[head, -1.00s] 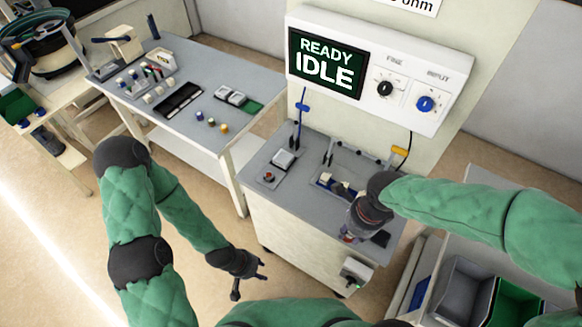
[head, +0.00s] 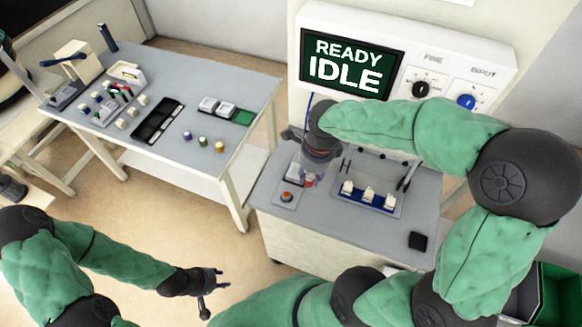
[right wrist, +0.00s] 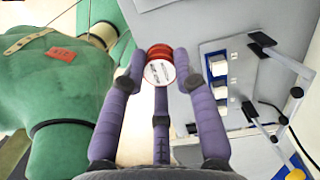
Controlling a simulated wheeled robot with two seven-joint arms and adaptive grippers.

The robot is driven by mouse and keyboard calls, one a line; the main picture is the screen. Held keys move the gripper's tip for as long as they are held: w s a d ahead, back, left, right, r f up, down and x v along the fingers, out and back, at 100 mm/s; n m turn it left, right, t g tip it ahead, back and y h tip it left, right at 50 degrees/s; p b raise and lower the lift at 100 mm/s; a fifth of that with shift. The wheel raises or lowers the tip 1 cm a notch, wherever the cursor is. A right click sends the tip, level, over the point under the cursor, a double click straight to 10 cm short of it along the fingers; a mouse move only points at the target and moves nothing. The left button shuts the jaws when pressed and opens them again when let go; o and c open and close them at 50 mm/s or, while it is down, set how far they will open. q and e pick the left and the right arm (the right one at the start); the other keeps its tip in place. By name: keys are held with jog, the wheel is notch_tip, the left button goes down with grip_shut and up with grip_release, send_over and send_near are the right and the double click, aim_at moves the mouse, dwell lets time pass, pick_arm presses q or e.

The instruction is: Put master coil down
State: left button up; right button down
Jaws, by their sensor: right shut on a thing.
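The master coil (right wrist: 158,68), a red spool with a white printed label on its end, is held between the purple-grey fingers of my right gripper (right wrist: 158,80) in the right wrist view. In the head view my right gripper (head: 312,165) is above the left part of the grey test bench, close to a white-topped pad (head: 295,168). A bit of the coil (head: 309,181) shows below it. I cannot tell whether the coil touches anything. My left gripper (head: 206,288) is empty and open, low in front of the bench.
The bench (head: 330,228) carries a red button (head: 287,196), a recessed fixture with white blocks on a blue strip (head: 368,198) and a black square pad (head: 418,241). The panel (head: 352,62) behind reads READY IDLE. A side table (head: 215,85) with small parts stands left.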

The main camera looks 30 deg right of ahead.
jog(key=w+f+b, duration=0.1)
jog(key=w+f, duration=0.1)
jog(key=w, duration=0.1)
jog(key=w+d+f+b, duration=0.1)
jog(key=w+f, duration=0.2)
jog(key=w+d+f+b, duration=0.1)
jog(key=w+f, duration=0.2)
jog(key=w, duration=0.1)
jog(key=shift+w+f, duration=0.1)
jog(key=shift+w+d+f+b, duration=0.15)
jog(key=shift+f+b, duration=0.3)
jog(key=shift+f, duration=0.45)
jog(key=shift+w+a+f+b, duration=0.1)
jog(key=shift+f+b, duration=0.3)
jog(key=shift+f, duration=0.5)
